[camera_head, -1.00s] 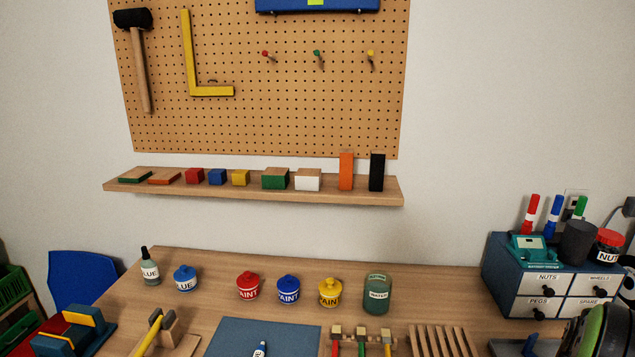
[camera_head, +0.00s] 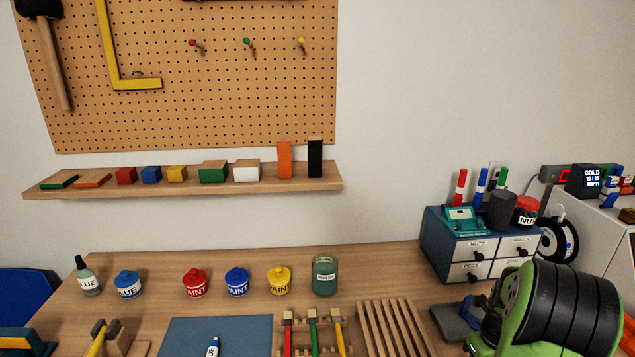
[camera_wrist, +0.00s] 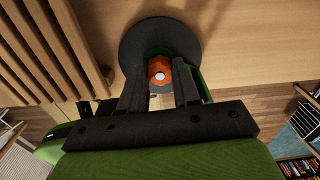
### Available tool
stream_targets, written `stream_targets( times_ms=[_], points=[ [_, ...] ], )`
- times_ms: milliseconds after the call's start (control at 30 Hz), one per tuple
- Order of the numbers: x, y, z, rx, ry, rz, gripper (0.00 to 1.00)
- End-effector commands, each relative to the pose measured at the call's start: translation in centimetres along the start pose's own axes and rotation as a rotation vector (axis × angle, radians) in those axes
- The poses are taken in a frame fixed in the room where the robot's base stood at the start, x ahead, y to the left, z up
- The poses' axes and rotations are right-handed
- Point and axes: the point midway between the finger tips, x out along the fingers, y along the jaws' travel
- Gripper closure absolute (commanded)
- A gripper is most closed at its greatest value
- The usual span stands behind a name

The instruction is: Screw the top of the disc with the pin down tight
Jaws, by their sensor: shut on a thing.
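In the wrist view a flat dark grey round disc (camera_wrist: 132,48) is at the wooden table's edge. An orange knob-like top (camera_wrist: 154,66) with a pale round centre, the pin's end perhaps, sits over the disc's lower part. My gripper (camera_wrist: 159,82) has its two black fingers on either side of the orange top, shut on it. A bit of green shows beside the fingers; I cannot tell what it is. Whether the top is seated tight cannot be seen. The head view shows my green and black arm at the lower right, but not the fingers or the disc.
A slatted wooden rack (camera_head: 398,325) stands on the table (camera_head: 385,275), near the disc in the wrist view. A drawer cabinet (camera_head: 440,245) with pens and jars stands behind my arm. Paint pots and a water jar (camera_head: 325,278) line the table's back.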

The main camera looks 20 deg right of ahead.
Motion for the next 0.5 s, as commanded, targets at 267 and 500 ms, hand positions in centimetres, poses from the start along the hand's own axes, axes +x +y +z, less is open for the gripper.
stream_targets(
  times_ms=[267,500],
  points=[
    [0.01,-0.01,0.00,-0.003,0.000,0.000,0.57],
    [0.00,0.00,0.00,-0.033,0.000,0.000,0.57]
  ],
)
